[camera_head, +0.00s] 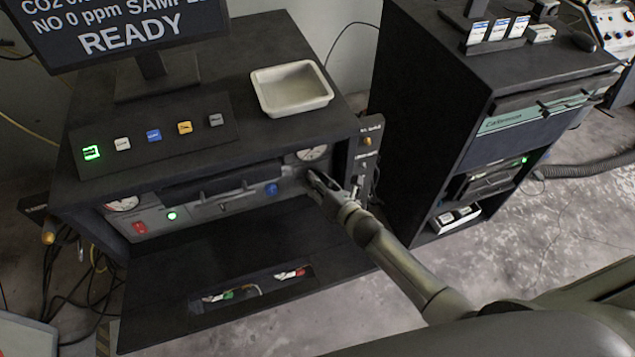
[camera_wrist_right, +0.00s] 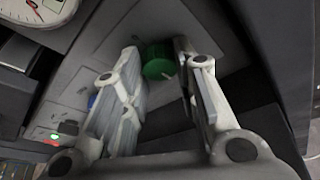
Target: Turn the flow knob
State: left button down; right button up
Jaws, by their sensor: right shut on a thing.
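A green knob (camera_wrist_right: 158,62) sits on the grey front panel of the analyzer in the right wrist view. The right gripper (camera_head: 318,184) reaches that panel at its right end, just below the right round gauge (camera_head: 311,153). In the wrist view the two fingers of the gripper (camera_wrist_right: 157,48) stand on either side of the green knob, shut on it. In the head view the gripper hides the knob. A blue knob (camera_head: 271,189) is on the panel to the left of the gripper. My left gripper is in no view.
A white tray (camera_head: 262,99) and a row of buttons (camera_head: 153,135) are on the cabinet top. A dark open flap (camera_head: 160,300) lies below the panel. A black side panel (camera_head: 367,150) stands close right of the gripper, with another cabinet (camera_head: 420,110) beyond.

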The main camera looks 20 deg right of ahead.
jog(key=shift+d+f+m+y, duration=0.1)
jog(key=shift+m+y, duration=0.3)
jog(key=shift+m, duration=0.4)
jog(key=o, duration=1)
jog(key=shift+o, duration=0.2)
jog(key=v, duration=1.2)
jog(key=shift+f, duration=0.15)
jog(key=shift+s, duration=0.1)
